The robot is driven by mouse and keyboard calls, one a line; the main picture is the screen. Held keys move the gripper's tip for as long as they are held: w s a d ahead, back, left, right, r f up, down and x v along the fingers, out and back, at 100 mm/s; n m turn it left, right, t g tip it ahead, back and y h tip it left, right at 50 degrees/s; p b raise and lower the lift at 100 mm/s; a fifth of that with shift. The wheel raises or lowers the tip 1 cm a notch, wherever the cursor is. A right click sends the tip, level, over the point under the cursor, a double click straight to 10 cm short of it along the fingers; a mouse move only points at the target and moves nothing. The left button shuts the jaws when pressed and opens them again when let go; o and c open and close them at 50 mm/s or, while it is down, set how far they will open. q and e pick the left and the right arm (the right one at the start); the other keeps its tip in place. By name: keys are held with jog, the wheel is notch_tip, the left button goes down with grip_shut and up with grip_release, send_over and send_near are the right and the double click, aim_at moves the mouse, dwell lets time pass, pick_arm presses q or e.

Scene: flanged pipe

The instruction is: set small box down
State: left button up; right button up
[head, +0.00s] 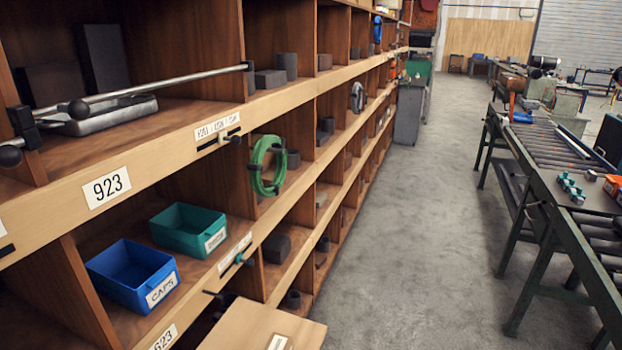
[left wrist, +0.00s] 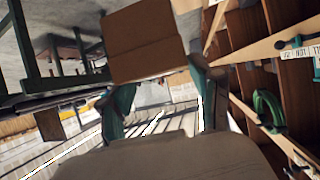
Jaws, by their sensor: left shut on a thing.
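In the left wrist view a small brown box (left wrist: 142,45) sits between the two teal fingers of my left gripper (left wrist: 163,78). The gripper is shut on the box, and the box hides part of the fingertips. In the head view a tan, flat-topped thing (head: 255,328) with a white label stands at the bottom edge, beside the shelves; it is cut off by the frame, and I cannot tell for sure that it is the same box. My right gripper is in neither view.
Wooden shelves (head: 105,185) fill the left, with a blue bin (head: 125,282), a teal bin (head: 185,238), a green coil (head: 256,165) and a metal rod (head: 165,87). A roller bench (head: 545,150) stands right. The aisle floor (head: 410,240) between them is clear.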

pick_arm(q)
jog(key=a+r+n+y+b, duration=0.1)
jog(key=a, duration=0.1)
jog(key=a+r+n+t+y+b, duration=0.1)
jog(key=a+r+b, duration=0.1)
jog(key=w+a+r+y+b, duration=0.1)
jog(key=a+b, duration=0.1)
jog(key=shift+a+r+n, duration=0.2)
jog(key=shift+a+n, duration=0.1)
jog(key=shift+n, duration=0.1)
jog(key=shift+c, duration=0.7)
jog(key=s+a+r+n+y+b, duration=0.2)
jog(key=a+r+n+y, duration=0.1)
jog(key=a, duration=0.3)
jog(key=shift+s+a+r+t+b, duration=0.2)
jog(key=shift+t+b, duration=0.1)
jog(key=shift+b, duration=0.1)
jog(key=shift+w, duration=0.1)
